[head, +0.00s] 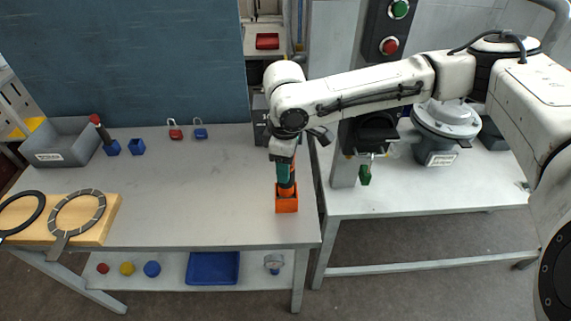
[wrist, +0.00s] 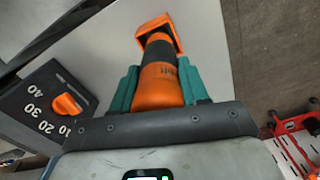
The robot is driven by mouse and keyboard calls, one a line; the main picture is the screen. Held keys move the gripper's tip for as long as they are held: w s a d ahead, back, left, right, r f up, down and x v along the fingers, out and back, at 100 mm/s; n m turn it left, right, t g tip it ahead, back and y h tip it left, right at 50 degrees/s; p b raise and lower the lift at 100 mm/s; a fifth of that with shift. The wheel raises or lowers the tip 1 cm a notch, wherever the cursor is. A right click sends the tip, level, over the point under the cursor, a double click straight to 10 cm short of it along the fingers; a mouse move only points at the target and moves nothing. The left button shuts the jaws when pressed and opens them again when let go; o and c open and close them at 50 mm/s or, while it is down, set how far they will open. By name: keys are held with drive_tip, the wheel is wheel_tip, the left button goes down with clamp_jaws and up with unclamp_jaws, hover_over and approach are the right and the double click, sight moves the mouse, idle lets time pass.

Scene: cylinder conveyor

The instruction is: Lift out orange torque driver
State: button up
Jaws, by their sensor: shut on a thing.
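The orange torque driver (head: 287,189) is upright at the front right of the grey table, with its lower end at the square orange holder (head: 287,205). My gripper (head: 286,174) points down over it and is shut on its upper part. In the wrist view, the teal fingers of my gripper (wrist: 159,78) press both sides of the driver's orange handle (wrist: 159,88). A dark band lies beyond the handle, then the rim of the orange holder (wrist: 156,24). The driver's tip is hidden, and I cannot tell how deep it sits.
A dial box (wrist: 45,105) with numbers is close to the gripper's left in the wrist view. A grey bin (head: 65,145), two padlocks (head: 188,132) and a wooden board (head: 95,228) are farther left. The table's middle is clear. The table's right edge is near the holder.

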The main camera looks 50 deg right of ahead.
drive_tip(key=shift+r+p, duration=3)
drive_tip(key=shift+r, duration=0.4)
